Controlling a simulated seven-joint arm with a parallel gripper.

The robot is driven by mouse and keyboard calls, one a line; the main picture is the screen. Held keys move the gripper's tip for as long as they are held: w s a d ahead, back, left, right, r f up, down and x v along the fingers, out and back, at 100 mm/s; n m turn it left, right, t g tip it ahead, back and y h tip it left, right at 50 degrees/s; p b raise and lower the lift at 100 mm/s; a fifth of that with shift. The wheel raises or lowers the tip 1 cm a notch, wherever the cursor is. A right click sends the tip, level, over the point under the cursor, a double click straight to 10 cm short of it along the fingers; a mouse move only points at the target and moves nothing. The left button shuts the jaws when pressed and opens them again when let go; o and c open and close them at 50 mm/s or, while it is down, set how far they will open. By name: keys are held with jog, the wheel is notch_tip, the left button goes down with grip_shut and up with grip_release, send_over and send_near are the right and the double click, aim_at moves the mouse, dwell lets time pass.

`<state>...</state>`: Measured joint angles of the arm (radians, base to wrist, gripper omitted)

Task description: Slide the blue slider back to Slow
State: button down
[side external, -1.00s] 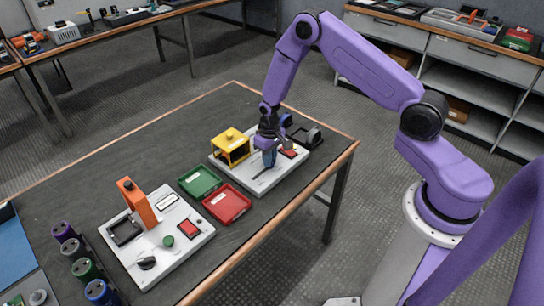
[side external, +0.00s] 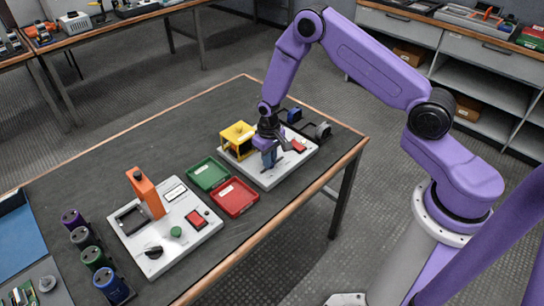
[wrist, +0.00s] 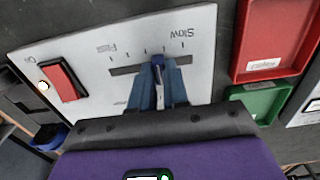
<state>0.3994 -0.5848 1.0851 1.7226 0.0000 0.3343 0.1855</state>
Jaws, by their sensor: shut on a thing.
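The blue slider (wrist: 158,62) stands in a dark slot (wrist: 125,70) on a pale panel (wrist: 215,40) in the wrist view. The word Slow (wrist: 178,33) is by the slot's right end and Fast (wrist: 105,48) by its left part. The slider is right of the slot's middle, a little short of the Slow end. My gripper (wrist: 159,72) is shut on the slider, one blue-grey finger on each side. In the side external view my gripper (side external: 269,163) reaches down onto the panel and hides the slider.
A red rocker switch (wrist: 62,82) is left of the slot. A yellow frame (side external: 238,138) stands on the panel close to my gripper. A green tray (side external: 208,174) and a red tray (side external: 235,197) lie beside the panel. A second panel (side external: 190,240) with an orange post is nearer the front.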

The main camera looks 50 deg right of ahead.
aim_at(262, 172)
jog(key=shift+a, duration=1.65)
jog(key=c, duration=1.3)
grip_release()
jog(key=shift+r, duration=0.1)
jog(key=shift+r, duration=3.4)
